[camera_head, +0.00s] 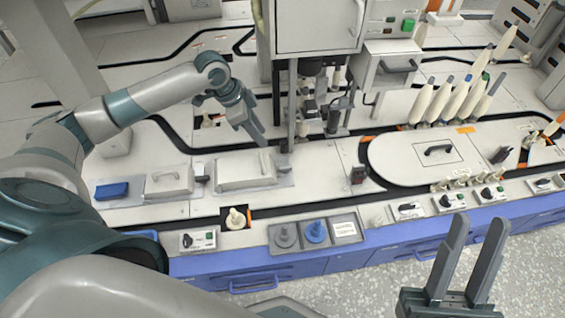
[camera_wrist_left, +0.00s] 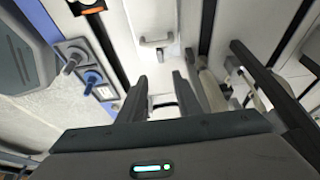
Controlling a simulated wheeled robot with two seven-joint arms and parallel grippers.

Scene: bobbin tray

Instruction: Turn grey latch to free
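The grey latch (camera_head: 285,236) is a round grey knob on a panel at the front edge of the bench, beside a blue knob (camera_head: 314,231). In the left wrist view, the grey latch (camera_wrist_left: 72,58) is at the left, just above the blue knob (camera_wrist_left: 92,80). My left gripper (camera_head: 259,142) is over the bench behind the latch, well apart from it and pointing down. Its fingers (camera_wrist_left: 160,78) are parted with nothing held between them. My right gripper (camera_head: 480,220) is open and empty over the floor at the lower right.
A press-like machine (camera_head: 318,25) stands just right of my left gripper. Lidded boxes with handles (camera_head: 245,170) lie between that gripper and the latch panel. Several tall bobbins (camera_head: 455,100) stand at the right. The floor in front is clear.

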